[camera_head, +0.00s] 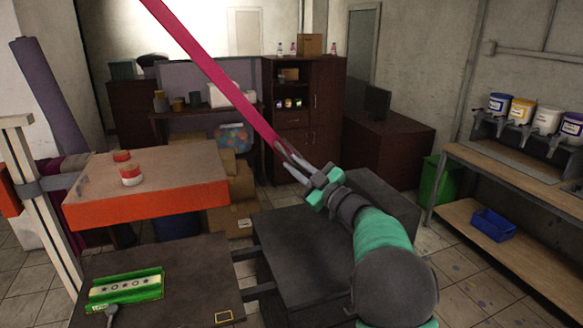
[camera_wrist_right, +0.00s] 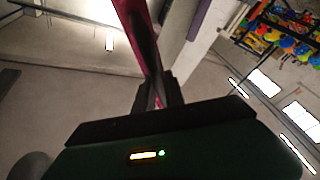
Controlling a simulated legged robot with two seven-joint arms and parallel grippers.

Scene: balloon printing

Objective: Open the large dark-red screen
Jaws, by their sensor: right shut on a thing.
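The dark-red screen shows in the head view as a long, thin red bar (camera_head: 205,65) that slants from the top edge down to my right gripper. Its upper end is out of the picture, and I cannot see the rest of its frame. My right gripper (camera_head: 288,156) is shut on the lower end of this bar, raised above the tables. In the right wrist view the red bar (camera_wrist_right: 140,35) runs up from between the fingers (camera_wrist_right: 158,98). My left gripper is not in view.
A dark platen (camera_head: 285,235) lies below my right arm. A front dark table (camera_head: 190,285) carries a green starred block (camera_head: 125,285). Paint buckets (camera_head: 520,110) line a right-hand shelf.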

